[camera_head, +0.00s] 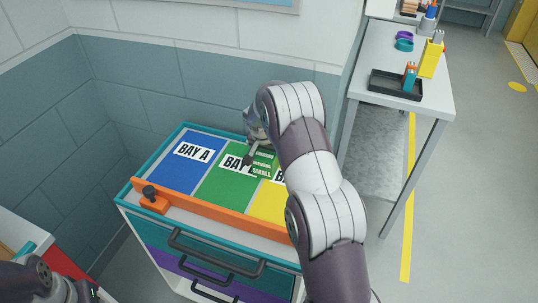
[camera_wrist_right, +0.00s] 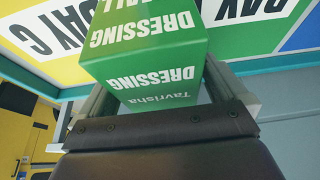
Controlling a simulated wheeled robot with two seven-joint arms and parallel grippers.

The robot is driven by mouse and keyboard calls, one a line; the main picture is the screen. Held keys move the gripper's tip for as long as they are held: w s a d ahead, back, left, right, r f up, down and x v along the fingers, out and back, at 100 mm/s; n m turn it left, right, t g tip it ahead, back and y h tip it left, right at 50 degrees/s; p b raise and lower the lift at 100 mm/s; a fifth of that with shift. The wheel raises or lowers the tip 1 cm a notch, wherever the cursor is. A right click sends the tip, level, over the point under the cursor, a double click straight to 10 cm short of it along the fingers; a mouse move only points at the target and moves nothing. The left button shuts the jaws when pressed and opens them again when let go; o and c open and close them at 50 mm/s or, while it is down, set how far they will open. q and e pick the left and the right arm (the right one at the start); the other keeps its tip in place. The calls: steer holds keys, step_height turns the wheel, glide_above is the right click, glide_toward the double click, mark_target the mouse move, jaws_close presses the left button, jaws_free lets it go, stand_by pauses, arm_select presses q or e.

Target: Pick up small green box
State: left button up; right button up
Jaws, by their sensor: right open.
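The small green box (camera_head: 263,162), with white lettering, is on the green BAY B panel of the cabinet top in the head view. My right arm hides part of it. My right gripper (camera_head: 249,157) is down at the box. In the right wrist view the box (camera_wrist_right: 150,50) fills the space between the fingers, with "DRESSING" readable on two faces. The right gripper (camera_wrist_right: 158,88) is open, one finger on each side of the box. I cannot tell whether the fingers touch it. My left gripper is not in view; only part of my left arm shows at bottom left.
The cabinet top has blue BAY A (camera_head: 180,166), green and yellow (camera_head: 270,203) panels, with an orange rail (camera_head: 210,212) along the front. Walls stand behind and left. A grey table (camera_head: 432,98) at right holds a black tray (camera_head: 396,86) and a yellow container (camera_head: 431,60).

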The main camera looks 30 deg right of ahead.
steer(key=shift+s+a+r, duration=0.1)
steer(key=shift+f+b, duration=0.3)
steer(key=shift+b, duration=0.15)
stand_by(0.4)
steer(key=c, duration=1.2)
